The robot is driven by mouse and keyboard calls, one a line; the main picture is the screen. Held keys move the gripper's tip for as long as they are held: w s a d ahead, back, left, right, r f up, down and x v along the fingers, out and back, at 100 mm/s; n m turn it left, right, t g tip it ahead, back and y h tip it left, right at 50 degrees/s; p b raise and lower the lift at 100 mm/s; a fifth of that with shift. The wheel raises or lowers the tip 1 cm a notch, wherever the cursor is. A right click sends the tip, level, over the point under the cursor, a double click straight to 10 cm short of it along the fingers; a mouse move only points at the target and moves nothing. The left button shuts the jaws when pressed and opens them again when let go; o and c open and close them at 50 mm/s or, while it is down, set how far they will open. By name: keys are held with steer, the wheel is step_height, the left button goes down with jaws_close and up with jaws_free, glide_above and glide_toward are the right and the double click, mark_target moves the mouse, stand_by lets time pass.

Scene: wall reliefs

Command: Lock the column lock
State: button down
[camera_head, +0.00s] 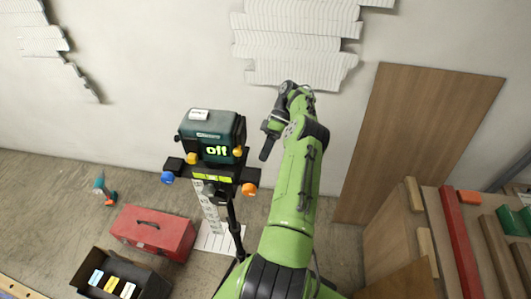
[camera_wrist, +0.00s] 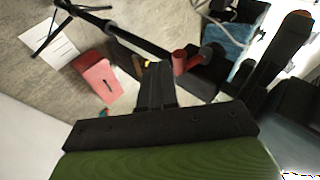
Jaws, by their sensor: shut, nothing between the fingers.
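A dark green device (camera_head: 212,137) showing "off" sits on a platform (camera_head: 210,174) atop a thin black column (camera_head: 234,222). An orange knob (camera_head: 250,188) is at the platform's right end and a blue knob (camera_head: 168,177) at its left. I cannot tell which part is the column lock. My gripper (camera_head: 265,150) is shut and empty, to the right of the device and apart from it in the picture. In the wrist view, its shut fingers (camera_wrist: 156,68) point toward the dark column (camera_wrist: 120,34); a reddish knob (camera_wrist: 180,62) shows just right of the fingertips.
A red toolbox (camera_head: 153,233) and an open black case (camera_head: 118,276) stand on the floor at lower left. White paper (camera_head: 215,240) lies near the column's foot. A brown board (camera_head: 415,135) leans on the wall. A workbench with wooden pieces (camera_head: 465,245) is at right.

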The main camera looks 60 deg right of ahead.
steer(key=shift+r, duration=0.1)
step_height(320, 180, up, 14)
steer(key=s+a+n+t+h+p, duration=0.1)
steer(key=t+h+p, duration=0.1)
steer(key=h+p, duration=0.2)
steer(key=shift+s+r+h, duration=0.25)
steer(key=shift+s+h, duration=0.15)
steer(key=shift+h, duration=0.8)
steer(key=shift+f, duration=0.1)
steer(key=s+b+x, duration=0.1)
steer(key=x, duration=1.2)
steer(key=shift+a+f, duration=0.3)
steer(key=shift+a, duration=0.15)
steer(key=shift+w, duration=0.1)
